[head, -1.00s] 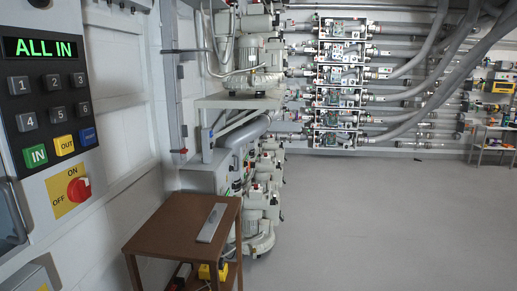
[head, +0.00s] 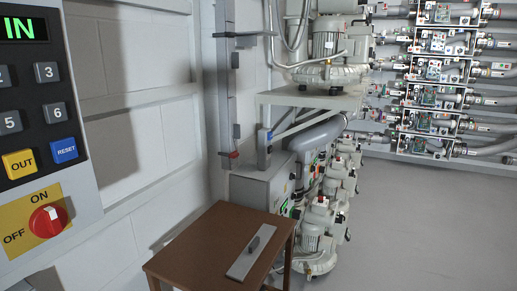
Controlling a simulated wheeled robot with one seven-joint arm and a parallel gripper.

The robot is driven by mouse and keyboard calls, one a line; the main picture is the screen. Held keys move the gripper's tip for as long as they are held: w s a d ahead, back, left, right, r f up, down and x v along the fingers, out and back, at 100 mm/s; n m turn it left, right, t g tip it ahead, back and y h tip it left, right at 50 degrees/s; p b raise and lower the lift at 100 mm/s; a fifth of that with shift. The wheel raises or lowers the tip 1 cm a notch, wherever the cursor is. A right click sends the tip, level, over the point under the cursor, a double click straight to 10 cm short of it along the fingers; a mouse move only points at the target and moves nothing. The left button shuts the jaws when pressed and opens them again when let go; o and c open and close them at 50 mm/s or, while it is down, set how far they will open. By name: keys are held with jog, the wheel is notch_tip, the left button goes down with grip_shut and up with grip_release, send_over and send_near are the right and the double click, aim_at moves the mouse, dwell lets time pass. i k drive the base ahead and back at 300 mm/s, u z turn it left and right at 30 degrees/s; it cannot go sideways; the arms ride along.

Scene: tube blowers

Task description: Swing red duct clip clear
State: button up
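A small red piece (head: 233,154), which looks like the red duct clip, sits low on the grey vertical duct (head: 225,95) on the white wall. It is too small to tell whether it lies across the duct or is swung aside. Darker grey clips or brackets (head: 236,60) show higher on the same duct. My gripper is not in view.
A brown table (head: 205,235) with a flat grey handled plate (head: 252,251) stands in front of the duct. A control panel (head: 40,150) with a red rotary switch (head: 48,221) is at left. Blowers (head: 325,45) stand right of the duct. Floor at right is clear.

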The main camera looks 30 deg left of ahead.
aim_at(234, 154)
jog(key=i, duration=1)
jog(key=u, duration=2.55)
